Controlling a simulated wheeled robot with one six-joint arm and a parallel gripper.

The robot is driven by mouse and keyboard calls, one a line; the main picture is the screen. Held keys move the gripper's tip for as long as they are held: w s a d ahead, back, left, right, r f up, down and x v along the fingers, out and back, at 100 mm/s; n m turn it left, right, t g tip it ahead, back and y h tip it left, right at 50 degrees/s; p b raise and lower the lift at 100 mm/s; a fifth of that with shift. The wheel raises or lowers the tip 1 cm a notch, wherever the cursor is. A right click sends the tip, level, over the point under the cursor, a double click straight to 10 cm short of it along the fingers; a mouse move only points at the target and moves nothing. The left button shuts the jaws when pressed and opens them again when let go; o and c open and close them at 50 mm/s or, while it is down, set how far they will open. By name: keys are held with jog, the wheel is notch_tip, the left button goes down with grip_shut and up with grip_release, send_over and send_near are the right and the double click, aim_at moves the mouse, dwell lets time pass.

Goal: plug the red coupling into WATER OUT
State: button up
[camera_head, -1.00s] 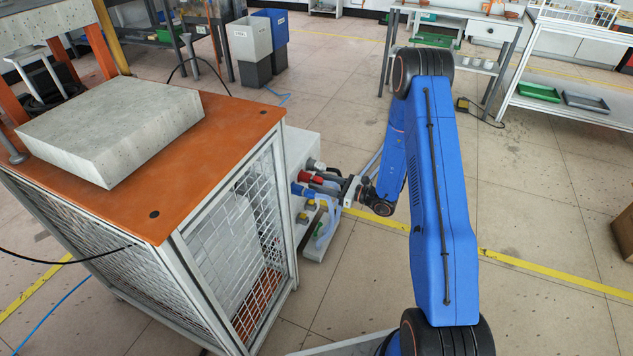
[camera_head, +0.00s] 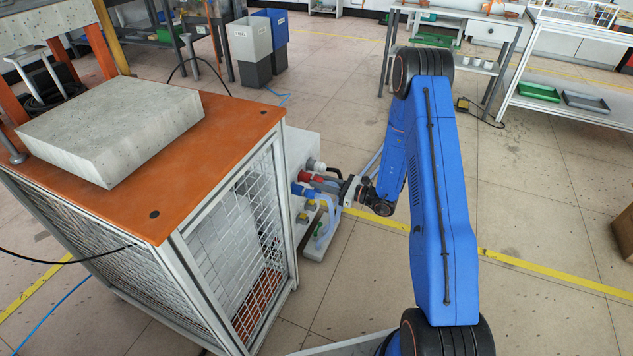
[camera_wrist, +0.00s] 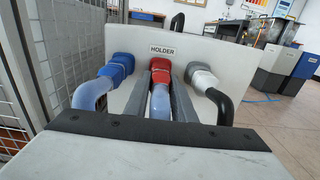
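The red coupling (camera_wrist: 160,77) sits in the middle of the panel marked HOLDER (camera_wrist: 178,50), between a blue and a grey-white coupling. A pale hose runs from it toward the camera. The red coupling also shows in the head view (camera_head: 307,177). My gripper (camera_wrist: 161,82) has a dark finger on each side of the red coupling. The fingers appear to touch its sides, so it looks shut on it. In the head view, my gripper (camera_head: 325,182) reaches in from the right. I cannot read any WATER OUT label in these views.
The blue coupling (camera_wrist: 117,68) is close on the left and the grey-white coupling (camera_wrist: 203,77) close on the right, with its black hose. Yellow fittings (camera_head: 302,217) and loose hoses lie low beside the cabinet. A mesh cage (camera_wrist: 30,60) stands left. Open floor lies right.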

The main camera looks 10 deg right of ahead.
grip_shut()
jog(key=shift+s+d, duration=0.1)
jog(key=shift+d, duration=0.05)
jog(key=shift+v, duration=2.8)
